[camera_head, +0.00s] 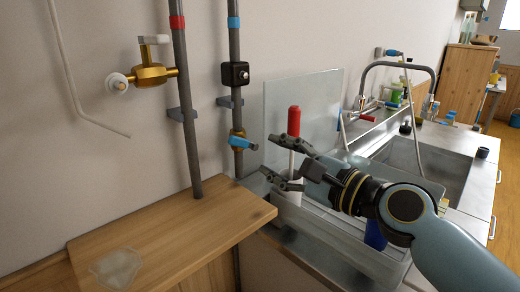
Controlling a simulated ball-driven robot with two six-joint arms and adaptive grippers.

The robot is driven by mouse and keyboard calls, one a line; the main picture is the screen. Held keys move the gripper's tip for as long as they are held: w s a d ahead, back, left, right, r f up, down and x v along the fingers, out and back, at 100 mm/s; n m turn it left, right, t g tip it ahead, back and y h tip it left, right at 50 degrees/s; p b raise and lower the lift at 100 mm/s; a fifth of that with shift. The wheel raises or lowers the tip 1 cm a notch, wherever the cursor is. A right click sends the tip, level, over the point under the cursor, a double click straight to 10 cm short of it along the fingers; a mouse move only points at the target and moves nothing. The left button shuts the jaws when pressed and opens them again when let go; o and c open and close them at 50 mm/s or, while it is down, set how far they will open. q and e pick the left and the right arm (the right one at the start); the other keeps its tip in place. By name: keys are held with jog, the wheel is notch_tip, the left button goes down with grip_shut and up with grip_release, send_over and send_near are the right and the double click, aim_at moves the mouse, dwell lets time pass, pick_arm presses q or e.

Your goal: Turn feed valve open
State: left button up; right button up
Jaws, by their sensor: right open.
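A brass valve with a blue lever (242,143) sits low on the grey pipe with a blue band. The lever points right, roughly across the pipe. A second brass valve (150,76) with pale handles juts left from the red-banded pipe. No label tells which is the feed valve. My right gripper (268,155) comes in from the right with its fingers spread, pointing left. It is open and empty. In the picture its fingertips are just right of and below the blue lever; I cannot tell the gap in depth. My left gripper is out of view.
A wooden worktop (170,235) with a glassy piece (116,268) on it lies at lower left. A red-topped white item (293,122) stands behind my right gripper in a clear bin (345,245). A metal sink (425,165) is at right. A black box (235,73) sits above the blue lever.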

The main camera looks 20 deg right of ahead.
aim_at(244, 144)
jog(key=shift+s+d, duration=0.15)
jog(key=shift+s, duration=0.3)
jog(key=shift+m, duration=0.3)
jog(key=c, duration=0.4)
jog(key=shift+r+m, duration=0.25)
jog(key=shift+m, duration=0.55)
jog(key=shift+c, duration=0.8)
jog(key=m, duration=0.3)
jog(key=shift+a+t+b, duration=0.3)
jog(key=shift+b, duration=0.1)
jog(key=shift+c, duration=1.2)
jog(key=a+f+m+b, duration=0.1)
jog(key=f+m+b, duration=0.1)
jog(key=m, duration=0.2)
jog(key=s+a+f+m+t+b, duration=0.1)
jog(key=m+b, duration=0.2)
jog(key=m, duration=0.1)
jog(key=a+f+m+t+h+b, duration=0.1)
jog(key=f+m+b, duration=0.1)
jog(key=m, duration=0.3)
jog(key=shift+s+a+f+b, duration=0.15)
jog(key=shift+a+f+b, duration=0.15)
jog(key=shift+b, duration=0.2)
grip_shut()
jog(key=shift+t+h, duration=0.3)
jog(key=p+x, duration=0.1)
jog(key=x, duration=0.9)
jog(key=shift+f+p, duration=0.2)
jog(key=shift+p, duration=0.2)
